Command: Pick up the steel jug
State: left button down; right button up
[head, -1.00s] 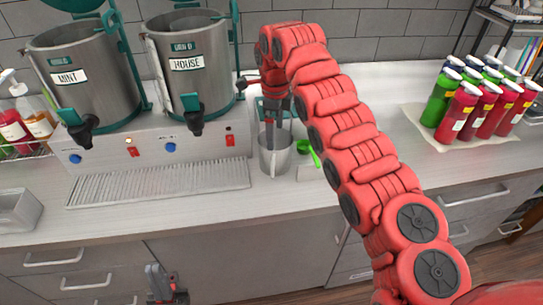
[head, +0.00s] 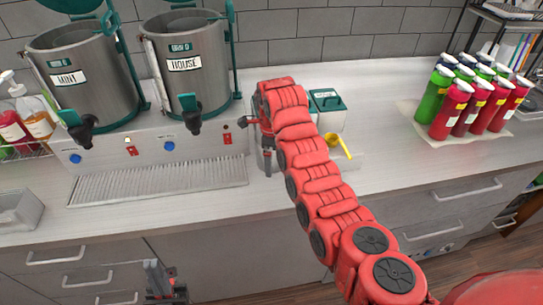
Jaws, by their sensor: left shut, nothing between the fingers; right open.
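The steel jug cannot be made out clearly now in the head view. The forearm and wrist of my red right arm cover the part of the counter where it stood. My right gripper (head: 267,163) points down just right of the drip tray, close to the counter, mostly hidden by its own wrist. It is open; whether a finger is in or beside the jug cannot be told. My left gripper (head: 161,282) is shut and empty, low at the bottom of the view, in front of the drawers and well below the counter top.
Two steel dispensers, mint (head: 92,85) and house (head: 190,68), stand behind the drip tray (head: 158,182). A green-lidded box (head: 327,101) and a yellow scoop (head: 339,146) lie right of my arm. Several bottles (head: 478,100) stand at right. The counter front between is clear.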

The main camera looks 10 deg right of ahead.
notch_tip(320, 180, down, 5)
jog(key=p, duration=0.3)
jog(key=shift+w+a, duration=0.1)
jog(key=shift+w, duration=0.05)
grip_shut()
dwell(0.3)
